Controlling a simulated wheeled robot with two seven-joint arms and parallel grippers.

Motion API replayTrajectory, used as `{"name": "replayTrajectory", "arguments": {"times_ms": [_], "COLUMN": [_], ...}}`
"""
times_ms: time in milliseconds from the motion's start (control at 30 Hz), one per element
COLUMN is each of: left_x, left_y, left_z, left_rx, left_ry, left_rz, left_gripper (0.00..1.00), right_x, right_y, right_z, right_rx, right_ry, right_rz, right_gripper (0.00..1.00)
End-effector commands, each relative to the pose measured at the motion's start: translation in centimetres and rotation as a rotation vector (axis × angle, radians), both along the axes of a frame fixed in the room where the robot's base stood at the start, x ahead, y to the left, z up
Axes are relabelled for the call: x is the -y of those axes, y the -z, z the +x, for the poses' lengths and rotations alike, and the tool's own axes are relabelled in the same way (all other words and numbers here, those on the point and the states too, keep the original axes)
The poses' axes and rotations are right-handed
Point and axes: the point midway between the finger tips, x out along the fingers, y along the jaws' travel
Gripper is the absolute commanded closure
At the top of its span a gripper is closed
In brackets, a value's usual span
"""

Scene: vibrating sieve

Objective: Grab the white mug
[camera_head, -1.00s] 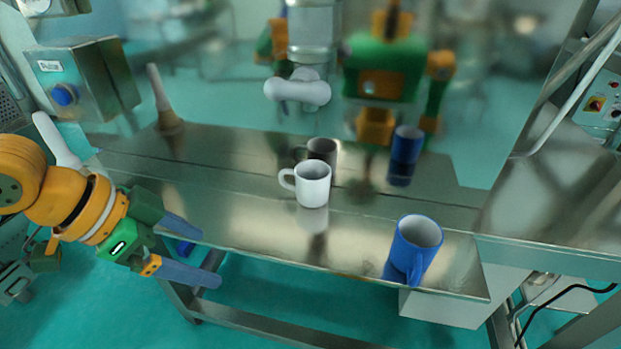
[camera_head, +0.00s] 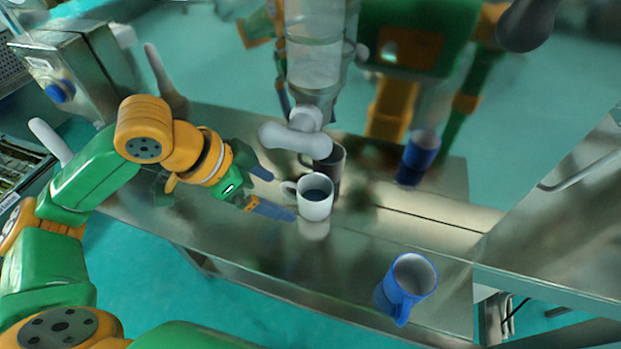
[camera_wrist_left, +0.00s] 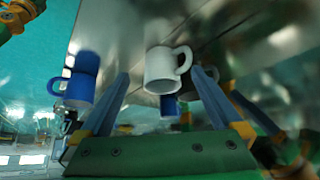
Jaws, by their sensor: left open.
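The white mug (camera_head: 316,205) stands upright on the steel table, its handle on the left, facing my left gripper. My left gripper (camera_head: 281,193) is open and empty just left of the mug, with its fingertips close to the handle side. In the left wrist view the white mug (camera_wrist_left: 160,70) shows between the tips of my open left gripper (camera_wrist_left: 161,76), handle to the right. I cannot tell whether a finger touches it. My right gripper is not in view.
A blue mug (camera_head: 411,277) stands near the table's front edge, and shows in the left wrist view (camera_wrist_left: 79,88). A grey knobbed part (camera_head: 293,138) hangs close above the white mug.

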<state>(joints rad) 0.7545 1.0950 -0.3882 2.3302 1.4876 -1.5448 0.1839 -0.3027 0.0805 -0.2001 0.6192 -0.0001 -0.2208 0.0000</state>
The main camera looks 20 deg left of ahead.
Motion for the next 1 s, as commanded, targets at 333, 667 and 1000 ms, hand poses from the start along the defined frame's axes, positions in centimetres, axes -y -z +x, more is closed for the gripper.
{"name": "replayTrajectory", "arguments": {"times_ms": [333,667,1000], "left_x": [3.4,4.8,4.8], "left_y": [1.1,4.4,4.4], "left_z": [3.0,4.5,4.4], "left_rx": [-0.005,0.0,0.0], "left_ry": [0.002,0.0,0.0], "left_rz": [0.002,0.003,0.003], "left_gripper": [0.0,0.0,0.62], "right_x": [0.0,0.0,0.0], "right_y": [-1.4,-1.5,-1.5], "right_z": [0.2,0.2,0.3], "right_rx": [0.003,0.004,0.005], "right_ry": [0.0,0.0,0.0], "right_rz": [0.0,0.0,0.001], "right_gripper": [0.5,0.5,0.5]}}
